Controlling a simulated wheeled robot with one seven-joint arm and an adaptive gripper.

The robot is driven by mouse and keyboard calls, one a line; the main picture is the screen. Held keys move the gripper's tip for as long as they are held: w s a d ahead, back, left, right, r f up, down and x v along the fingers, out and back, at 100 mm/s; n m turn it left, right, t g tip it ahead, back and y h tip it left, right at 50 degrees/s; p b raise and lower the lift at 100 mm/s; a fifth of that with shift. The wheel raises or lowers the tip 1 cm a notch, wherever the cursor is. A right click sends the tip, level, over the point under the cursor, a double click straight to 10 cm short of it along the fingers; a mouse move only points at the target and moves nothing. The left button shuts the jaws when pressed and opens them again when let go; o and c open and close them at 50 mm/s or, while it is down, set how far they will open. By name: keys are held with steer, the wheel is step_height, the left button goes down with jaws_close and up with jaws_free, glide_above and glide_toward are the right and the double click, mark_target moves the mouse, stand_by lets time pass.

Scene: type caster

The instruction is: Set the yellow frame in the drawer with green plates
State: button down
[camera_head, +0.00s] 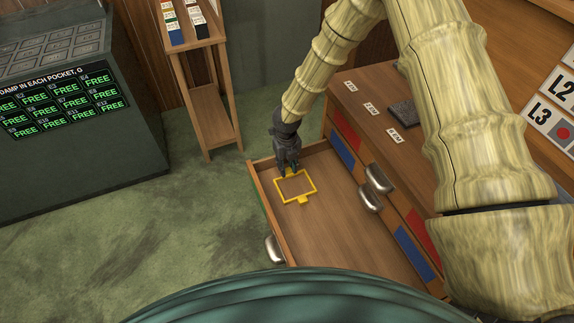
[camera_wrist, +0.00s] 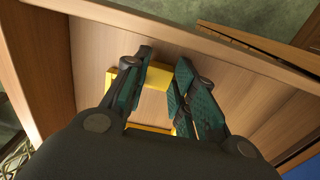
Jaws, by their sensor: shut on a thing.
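The yellow frame (camera_head: 303,199) is a thin open rectangle with a small tab. It is inside the pulled-out wooden drawer (camera_head: 345,222), towards its far end, and looks low near the drawer floor; I cannot tell whether it touches. My gripper (camera_head: 291,172) reaches down into the drawer and is shut on the far edge of the frame. In the wrist view, my gripper (camera_wrist: 164,62) has its fingers over the yellow frame (camera_wrist: 156,79), hiding part of it.
The cabinet carries red (camera_head: 347,131) and blue plates (camera_head: 341,150) on its other drawer fronts. Metal handles (camera_head: 370,198) stick out beside the open drawer. A dark block (camera_head: 403,113) lies on the cabinet top. The near part of the drawer is empty.

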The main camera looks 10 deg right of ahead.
steer(key=shift+f, duration=0.1)
steer(key=c, duration=1.2)
jaws_free()
steer(key=shift+o, duration=0.2)
step_height(320, 180, up, 12)
steer(key=shift+b, duration=0.45)
